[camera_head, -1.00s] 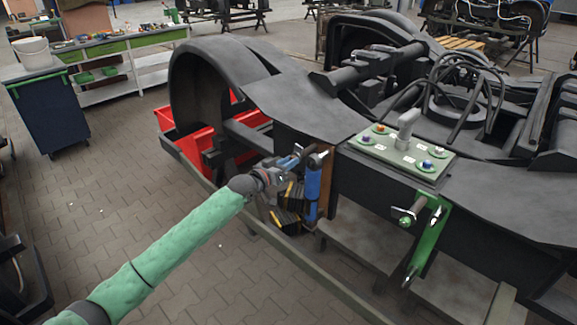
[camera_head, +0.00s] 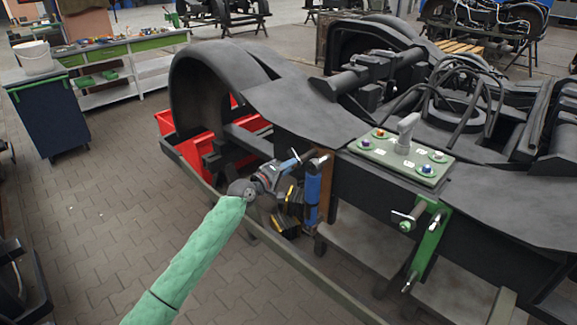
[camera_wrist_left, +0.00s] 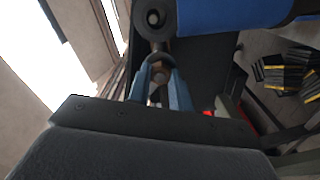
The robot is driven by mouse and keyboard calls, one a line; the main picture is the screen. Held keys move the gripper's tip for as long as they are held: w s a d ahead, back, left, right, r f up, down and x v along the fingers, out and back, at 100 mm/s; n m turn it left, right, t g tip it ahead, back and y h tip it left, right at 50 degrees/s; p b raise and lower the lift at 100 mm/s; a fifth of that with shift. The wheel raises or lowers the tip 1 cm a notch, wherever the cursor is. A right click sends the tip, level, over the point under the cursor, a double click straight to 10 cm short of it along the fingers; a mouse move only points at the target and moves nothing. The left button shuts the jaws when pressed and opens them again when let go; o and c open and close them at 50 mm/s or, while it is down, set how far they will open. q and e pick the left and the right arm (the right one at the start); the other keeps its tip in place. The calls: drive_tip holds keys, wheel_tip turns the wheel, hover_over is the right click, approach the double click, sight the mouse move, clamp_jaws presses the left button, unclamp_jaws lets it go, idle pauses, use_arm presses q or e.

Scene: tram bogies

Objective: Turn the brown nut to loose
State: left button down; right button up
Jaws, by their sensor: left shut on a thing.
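My left gripper (camera_head: 293,158) is at the side of the dark bogie frame, beside the top of an upright blue cylinder (camera_head: 312,190). In the left wrist view its blue fingers (camera_wrist_left: 159,65) close together just below the round dark eye (camera_wrist_left: 155,18) at the cylinder's end. A small brownish piece (camera_wrist_left: 159,94) shows between the fingers; it may be the brown nut, but it is mostly hidden. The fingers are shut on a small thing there. I cannot make out the nut in the head view. My right gripper is not in view.
A green panel (camera_head: 385,168) with coloured knobs and a grey handle lies on the bogie frame (camera_head: 310,115). A green bracket (camera_head: 430,240) sticks out at its side. Red bins (camera_head: 190,150) stand behind my gripper. A rail (camera_head: 290,255) runs below my arm.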

use_arm(q)
drive_tip(key=shift+n+p, duration=3.35)
drive_tip(key=shift+n, duration=2.25)
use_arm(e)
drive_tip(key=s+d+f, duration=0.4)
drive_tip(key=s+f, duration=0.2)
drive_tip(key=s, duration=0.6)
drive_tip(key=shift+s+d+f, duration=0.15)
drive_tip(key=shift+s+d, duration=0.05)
use_arm(q)
drive_tip(key=c, duration=1.3)
unclamp_jaws()
drive_tip(key=shift+f, duration=0.1)
drive_tip(key=shift+o, duration=0.2)
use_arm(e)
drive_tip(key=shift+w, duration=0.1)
